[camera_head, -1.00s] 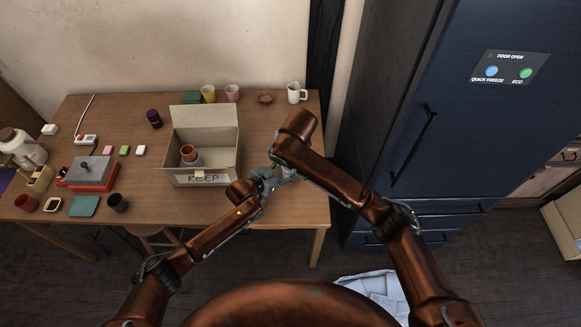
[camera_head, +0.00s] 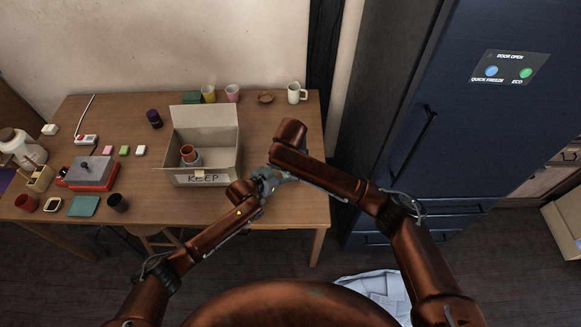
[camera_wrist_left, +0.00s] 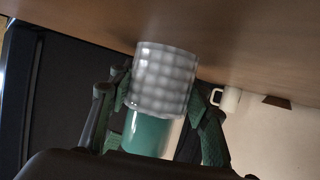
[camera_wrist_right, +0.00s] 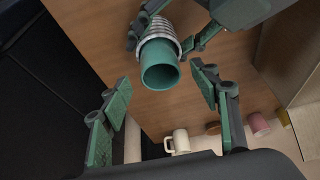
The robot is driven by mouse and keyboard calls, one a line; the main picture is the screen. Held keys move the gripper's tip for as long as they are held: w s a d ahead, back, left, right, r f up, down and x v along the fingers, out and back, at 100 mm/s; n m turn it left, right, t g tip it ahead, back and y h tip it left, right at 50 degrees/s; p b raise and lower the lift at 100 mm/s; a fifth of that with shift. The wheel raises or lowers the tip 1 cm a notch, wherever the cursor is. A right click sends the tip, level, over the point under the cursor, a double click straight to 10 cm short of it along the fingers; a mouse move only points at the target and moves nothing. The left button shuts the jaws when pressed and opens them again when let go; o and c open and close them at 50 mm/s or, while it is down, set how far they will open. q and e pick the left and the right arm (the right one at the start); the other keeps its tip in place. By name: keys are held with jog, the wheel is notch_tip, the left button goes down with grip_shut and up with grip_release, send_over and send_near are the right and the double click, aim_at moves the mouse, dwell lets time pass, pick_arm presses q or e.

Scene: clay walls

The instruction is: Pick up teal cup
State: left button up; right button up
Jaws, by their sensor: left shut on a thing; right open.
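The teal cup (camera_wrist_right: 160,67) has a grey ribbed band around it; it also shows in the left wrist view, with the band (camera_wrist_left: 163,80) above the teal part. My left gripper (camera_wrist_left: 155,98) is shut on it and holds it in the air near the table's front right. In the right wrist view the cup's open mouth faces the camera. My right gripper (camera_wrist_right: 161,78) is open, its fingers on either side of the cup's near end with gaps to both. In the head view the two grippers meet around (camera_head: 266,180) and hide the cup.
An open box marked KEEP (camera_head: 202,180) stands just left of my grippers, with a brown and grey cup inside. A white mug (camera_head: 296,93), a small brown bowl (camera_head: 266,98) and a pink cup (camera_head: 232,93) stand along the back. A dark blue fridge (camera_head: 455,120) stands to the right.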

jog(key=shift+x, duration=1.35)
jog(key=shift+c, duration=0.4)
grip_shut()
